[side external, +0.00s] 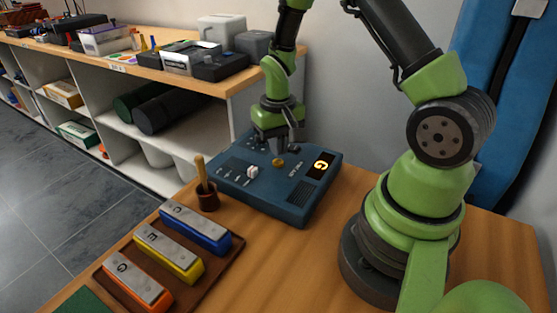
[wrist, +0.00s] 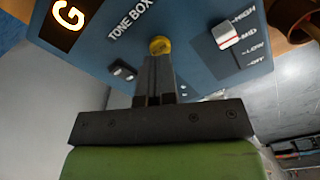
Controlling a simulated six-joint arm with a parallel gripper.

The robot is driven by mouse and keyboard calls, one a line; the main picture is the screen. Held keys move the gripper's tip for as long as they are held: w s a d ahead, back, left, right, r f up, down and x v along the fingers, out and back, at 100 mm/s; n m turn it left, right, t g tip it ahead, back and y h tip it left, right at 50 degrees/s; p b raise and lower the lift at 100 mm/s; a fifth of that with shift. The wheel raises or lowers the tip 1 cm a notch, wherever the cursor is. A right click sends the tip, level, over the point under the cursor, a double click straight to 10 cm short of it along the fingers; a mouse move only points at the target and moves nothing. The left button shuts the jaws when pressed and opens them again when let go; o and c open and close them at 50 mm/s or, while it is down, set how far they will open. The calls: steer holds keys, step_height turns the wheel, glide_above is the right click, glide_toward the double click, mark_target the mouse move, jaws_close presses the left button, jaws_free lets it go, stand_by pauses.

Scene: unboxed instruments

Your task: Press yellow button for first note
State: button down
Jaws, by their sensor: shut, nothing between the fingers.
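The blue tone box (side external: 262,200) lies on the wooden table, with a lit display (side external: 321,165) reading G. The display also shows in the wrist view (wrist: 69,17). The round yellow button (side external: 278,162) is on the box's top face; it also shows in the wrist view (wrist: 160,44). My gripper (side external: 275,147) is shut and empty, pointing down just over the button. In the wrist view its fingertips (wrist: 158,58) lie right against the button's lower edge and partly cover it. I cannot tell whether they touch it.
A white slider knob (wrist: 227,35) sits near the MID label. A mallet in a brown cup (side external: 208,200) stands beside the box. Blue, yellow (side external: 168,252) and orange chime bars lie on a brown tray (side external: 222,262). A shelf (side external: 180,80) is behind.

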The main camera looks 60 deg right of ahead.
mark_target(278, 162)
steer(key=shift+f, duration=1.3)
steer(key=shift+r, duration=3.55)
steer(key=shift+r, duration=0.1)
steer(key=s+a+r+t, duration=0.3)
steer(key=a+r, duration=0.2)
steer(key=r, duration=0.7)
steer(key=s+a+r+n+t+y, duration=0.2)
steer(key=s+a+r+t, duration=0.2)
steer(key=s, duration=0.6)
step_height(278, 162, up, 3)
steer(key=a, duration=0.2)
steer(key=shift+a, duration=0.4)
steer(key=shift+s, duration=0.1)
